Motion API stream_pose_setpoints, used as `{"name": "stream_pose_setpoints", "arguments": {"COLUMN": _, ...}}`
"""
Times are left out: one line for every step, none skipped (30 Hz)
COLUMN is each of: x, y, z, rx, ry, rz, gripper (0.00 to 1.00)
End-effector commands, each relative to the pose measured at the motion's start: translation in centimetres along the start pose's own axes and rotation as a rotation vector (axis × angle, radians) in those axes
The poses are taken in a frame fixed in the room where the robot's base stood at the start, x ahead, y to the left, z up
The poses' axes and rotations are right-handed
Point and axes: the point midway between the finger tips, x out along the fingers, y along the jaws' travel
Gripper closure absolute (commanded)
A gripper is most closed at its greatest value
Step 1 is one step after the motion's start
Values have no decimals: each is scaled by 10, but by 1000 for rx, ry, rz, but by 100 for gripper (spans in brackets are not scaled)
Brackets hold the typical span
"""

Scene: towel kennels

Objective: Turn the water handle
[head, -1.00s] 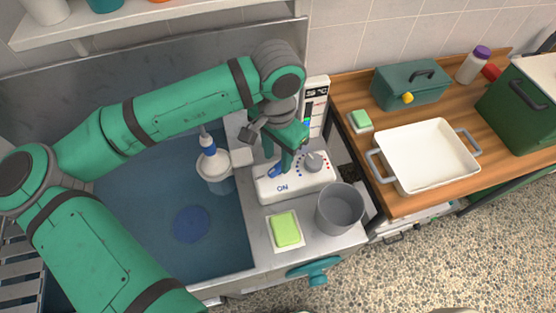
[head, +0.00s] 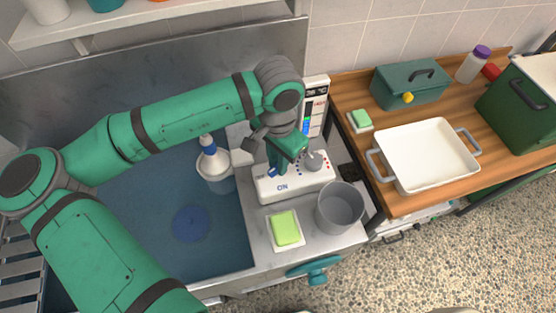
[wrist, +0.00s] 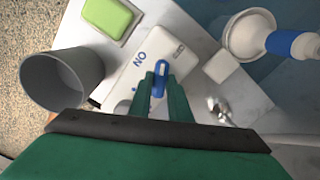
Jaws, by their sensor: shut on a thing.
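A blue handle (head: 272,171) sits on a white control box (head: 303,187) marked ON, on the steel counter beside the sink. In the wrist view the blue handle (wrist: 160,80) stands between the two green fingers of my gripper (wrist: 162,92), which is shut on it. In the head view my gripper (head: 275,163) reaches down to the box from above and partly hides the handle. A grey round knob (head: 313,161) is to the right on the same box.
A grey pot (head: 340,208) and a green sponge (head: 285,228) are in front of the box. A white bottle with a blue neck (head: 211,163) is at the left, by the blue basin (head: 150,210). A display panel (head: 315,107) stands behind.

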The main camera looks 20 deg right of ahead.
Motion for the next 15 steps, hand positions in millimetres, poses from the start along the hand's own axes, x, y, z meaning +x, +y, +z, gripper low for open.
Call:
{"name": "stream_pose_setpoints", "arguments": {"x": 0, "y": 0, "z": 0, "rx": 9, "ry": 2, "rz": 2, "gripper": 100}}
{"name": "stream_pose_setpoints", "arguments": {"x": 0, "y": 0, "z": 0, "rx": 17, "ry": 2, "rz": 2, "gripper": 100}}
{"name": "stream_pose_setpoints", "arguments": {"x": 0, "y": 1, "z": 0, "rx": 29, "ry": 2, "rz": 2, "gripper": 100}}
{"name": "stream_pose_setpoints", "arguments": {"x": 0, "y": 1, "z": 0, "rx": 40, "ry": 2, "rz": 3, "gripper": 100}}
{"name": "stream_pose_setpoints", "arguments": {"x": 0, "y": 1, "z": 0, "rx": 54, "ry": 3, "rz": 3, "gripper": 100}}
{"name": "stream_pose_setpoints", "arguments": {"x": 0, "y": 1, "z": 0, "rx": 73, "ry": 4, "rz": 4, "gripper": 100}}
{"name": "stream_pose_setpoints", "arguments": {"x": 0, "y": 1, "z": 0, "rx": 90, "ry": 4, "rz": 4, "gripper": 100}}
{"name": "stream_pose_setpoints", "arguments": {"x": 0, "y": 0, "z": 0, "rx": 108, "ry": 3, "rz": 3, "gripper": 100}}
{"name": "stream_pose_setpoints", "arguments": {"x": 0, "y": 1, "z": 0, "rx": 133, "ry": 3, "rz": 4, "gripper": 100}}
{"name": "stream_pose_setpoints", "arguments": {"x": 0, "y": 1, "z": 0, "rx": 155, "ry": 3, "rz": 5, "gripper": 100}}
{"name": "stream_pose_setpoints", "arguments": {"x": 0, "y": 1, "z": 0, "rx": 176, "ry": 3, "rz": 5, "gripper": 100}}
{"name": "stream_pose_setpoints", "arguments": {"x": 0, "y": 1, "z": 0, "rx": 205, "ry": 2, "rz": 4, "gripper": 100}}
{"name": "stream_pose_setpoints", "arguments": {"x": 0, "y": 1, "z": 0, "rx": 226, "ry": 3, "rz": 4, "gripper": 100}}
{"name": "stream_pose_setpoints", "arguments": {"x": 0, "y": 1, "z": 0, "rx": 248, "ry": 4, "rz": 4, "gripper": 100}}
{"name": "stream_pose_setpoints", "arguments": {"x": 0, "y": 1, "z": 0, "rx": 277, "ry": 3, "rz": 4, "gripper": 100}}
